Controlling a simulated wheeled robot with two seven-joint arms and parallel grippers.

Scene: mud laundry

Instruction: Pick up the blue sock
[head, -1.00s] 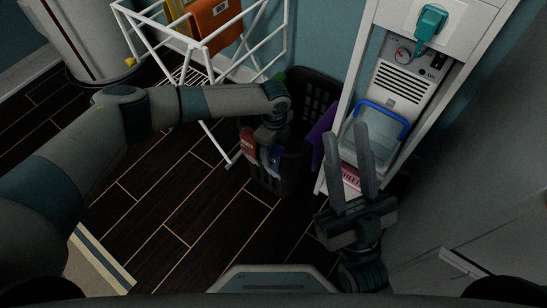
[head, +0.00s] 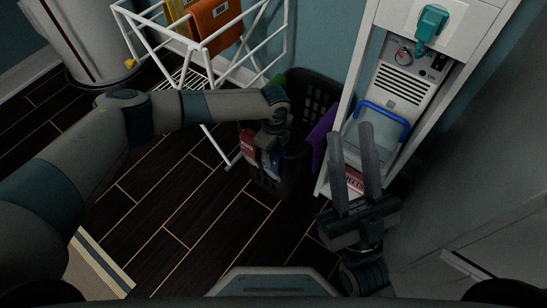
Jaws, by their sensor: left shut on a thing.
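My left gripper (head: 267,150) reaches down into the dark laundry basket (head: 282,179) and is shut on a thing. A small patch of blue, which looks like the blue sock (head: 274,166), shows right at its fingers. The rest of the sock is hidden by the gripper and shadow. My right gripper (head: 352,137) is open and empty, its two fingers apart and pointing up the picture in front of the white shelf unit.
A red item (head: 247,143) and a purple cloth (head: 323,137) are at the basket's rim. A white drying rack (head: 212,75) with orange and yellow cloths stands behind left. The white shelf unit (head: 363,60) is close on the right. Dark floor (head: 190,215) in front is clear.

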